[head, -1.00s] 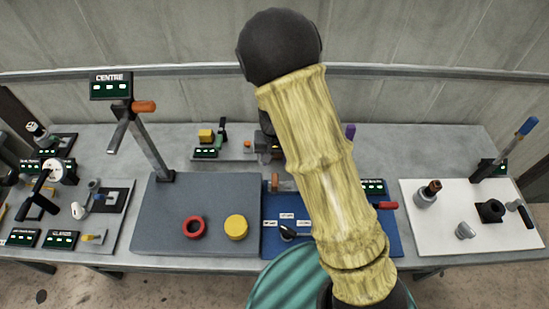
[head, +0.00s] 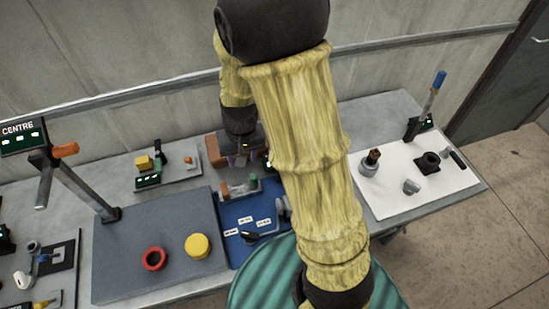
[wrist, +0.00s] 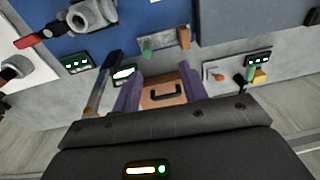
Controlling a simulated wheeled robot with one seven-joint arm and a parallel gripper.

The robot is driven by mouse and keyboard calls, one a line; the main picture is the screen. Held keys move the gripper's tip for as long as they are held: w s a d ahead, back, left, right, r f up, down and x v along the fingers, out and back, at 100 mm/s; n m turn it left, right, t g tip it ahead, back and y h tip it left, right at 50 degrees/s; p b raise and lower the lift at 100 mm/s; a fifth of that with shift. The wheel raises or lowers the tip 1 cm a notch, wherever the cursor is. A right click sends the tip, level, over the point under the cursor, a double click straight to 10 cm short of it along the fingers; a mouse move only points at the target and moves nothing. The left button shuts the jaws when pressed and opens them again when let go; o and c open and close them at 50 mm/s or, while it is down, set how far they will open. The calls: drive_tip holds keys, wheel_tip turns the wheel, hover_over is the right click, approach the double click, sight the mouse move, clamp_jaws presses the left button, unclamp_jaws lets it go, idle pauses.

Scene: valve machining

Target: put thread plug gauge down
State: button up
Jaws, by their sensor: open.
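My gripper (head: 243,158) hangs over the back of the bench, behind the blue mat (head: 236,214). In the wrist view its two purple fingers (wrist: 160,88) are open and apart. A brown box with a black handle (wrist: 163,94) shows between them; I cannot tell whether they touch it. Nothing is seen gripped. At the back edge of the blue mat sits a grey piece with a green end (wrist: 147,48) and a brown end (wrist: 184,38). I cannot tell for certain whether this is the thread plug gauge. My arm hides part of the mat.
A dark rod (wrist: 106,82) stands close beside the fingers. A white board (head: 390,205) with several parts lies at right. A post with a display (head: 24,136) rises at left.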

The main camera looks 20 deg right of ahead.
drive_tip(key=s+d+r+t, duration=0.1)
drive_tip(key=s+d+r, duration=0.5)
drive_tip(key=s, duration=0.2)
drive_tip(key=shift+s+d+r+t+h, duration=0.2)
drive_tip(key=shift+d+t+h, duration=0.1)
drive_tip(key=shift+t, duration=0.1)
drive_tip(key=shift+w, duration=0.1)
drive_tip(key=shift+b+x, duration=0.85)
drive_tip(key=shift+s, duration=0.3)
drive_tip(key=shift+c, duration=1.1)
drive_tip(key=shift+w, duration=0.1)
drive_tip(key=shift+c, duration=0.2)
